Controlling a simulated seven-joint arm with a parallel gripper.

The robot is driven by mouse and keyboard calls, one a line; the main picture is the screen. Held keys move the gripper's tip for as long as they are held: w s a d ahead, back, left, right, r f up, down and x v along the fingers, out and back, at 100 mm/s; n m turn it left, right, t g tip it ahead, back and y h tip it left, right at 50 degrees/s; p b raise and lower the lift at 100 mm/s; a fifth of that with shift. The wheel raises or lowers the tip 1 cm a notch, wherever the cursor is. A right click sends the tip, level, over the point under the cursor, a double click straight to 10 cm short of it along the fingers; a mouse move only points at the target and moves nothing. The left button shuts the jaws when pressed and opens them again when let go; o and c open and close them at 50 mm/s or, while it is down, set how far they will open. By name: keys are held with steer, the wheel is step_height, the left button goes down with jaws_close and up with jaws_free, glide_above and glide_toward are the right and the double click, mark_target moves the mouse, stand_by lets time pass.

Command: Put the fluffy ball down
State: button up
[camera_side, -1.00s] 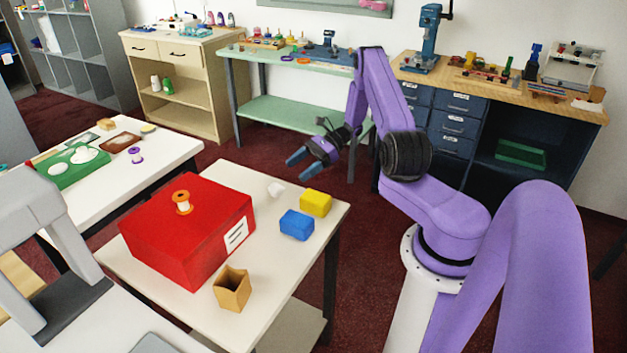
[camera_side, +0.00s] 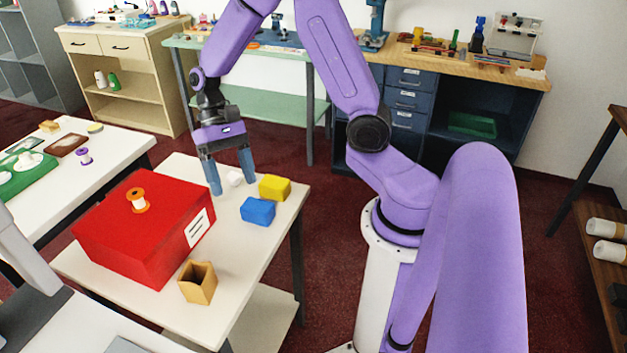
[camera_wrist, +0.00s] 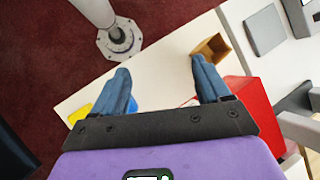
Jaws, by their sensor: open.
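The fluffy ball (camera_side: 234,178) is a small white ball on the white table, near its far edge, left of the yellow block. My gripper (camera_side: 232,183) points down at this far end of the table. Its two blue fingers are apart, and in the side view the ball shows between them. I cannot tell whether either finger touches it. In the wrist view my gripper (camera_wrist: 160,72) is spread with bare tabletop between the fingertips, and the ball is not seen there.
A yellow block (camera_side: 274,188) and a blue block (camera_side: 257,211) lie right of my gripper. A large red box (camera_side: 150,235) with an orange-and-white spool (camera_side: 137,200) on top stands left. A brown open cup (camera_side: 197,283) stands at the near side of the white table (camera_side: 240,258).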

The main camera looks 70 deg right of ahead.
steer(key=s+a+r+n+t+h, duration=0.1)
steer(key=s+r+n+t+h, duration=0.1)
steer(key=s+n, duration=0.6)
steer(key=s+a+r+n+t+h, duration=0.1)
steer(key=s+r+n+t+h, duration=0.1)
steer(key=s+n, duration=0.6)
steer(key=shift+s+r+t, duration=0.5)
steer(key=shift+s+r, duration=0.2)
steer(key=shift+s, duration=0.5)
